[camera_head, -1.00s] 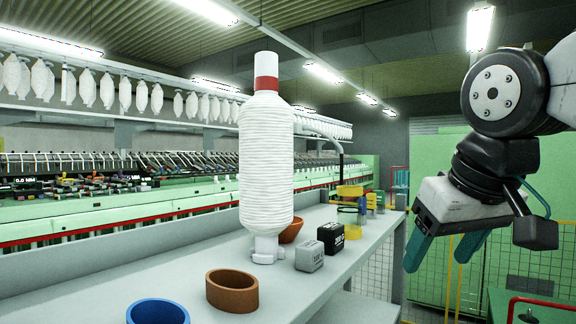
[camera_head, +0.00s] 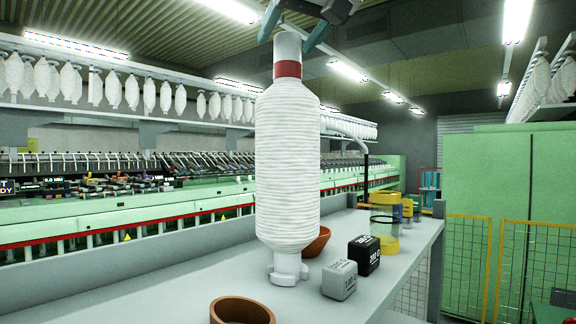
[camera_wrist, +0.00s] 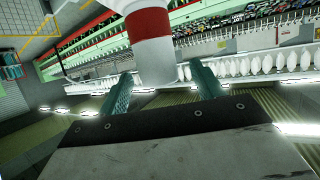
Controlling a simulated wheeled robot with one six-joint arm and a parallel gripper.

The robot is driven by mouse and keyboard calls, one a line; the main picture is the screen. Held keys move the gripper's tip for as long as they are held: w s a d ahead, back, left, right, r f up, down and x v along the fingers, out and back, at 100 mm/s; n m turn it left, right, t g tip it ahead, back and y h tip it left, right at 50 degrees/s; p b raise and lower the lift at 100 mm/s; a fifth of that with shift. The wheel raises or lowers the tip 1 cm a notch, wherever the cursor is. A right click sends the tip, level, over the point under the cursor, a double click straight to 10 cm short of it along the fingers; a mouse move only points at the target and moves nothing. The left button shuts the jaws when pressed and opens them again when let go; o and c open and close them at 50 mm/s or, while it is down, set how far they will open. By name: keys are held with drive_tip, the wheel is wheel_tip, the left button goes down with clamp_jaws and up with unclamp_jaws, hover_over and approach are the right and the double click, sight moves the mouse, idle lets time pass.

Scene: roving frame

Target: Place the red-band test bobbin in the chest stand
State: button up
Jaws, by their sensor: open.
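The red-band bobbin (camera_head: 288,165) stands upright on the grey bench in the head view, wound with white yarn, its red band near the bare white top. Its foot (camera_head: 288,268) rests in or on a small white holder. My gripper (camera_head: 297,30) is at the bobbin's top, with the teal fingers on either side of the white tip. In the wrist view my gripper (camera_wrist: 162,85) is open, and the bobbin's white end (camera_wrist: 152,62) lies between or just beyond the fingertips. I cannot tell whether either finger touches it.
Spinning machinery (camera_head: 130,210) runs behind. A green cabinet (camera_head: 500,190) and yellow mesh fence stand right.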

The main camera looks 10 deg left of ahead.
drive_tip(key=x, duration=0.3)
drive_tip(key=shift+w+a+f, duration=0.1)
drive_tip(key=shift+w+f, duration=0.1)
drive_tip(key=shift+w, duration=0.15)
clamp_jaws()
drive_tip(key=shift+s, duration=0.1)
drive_tip(key=shift+r, duration=0.25)
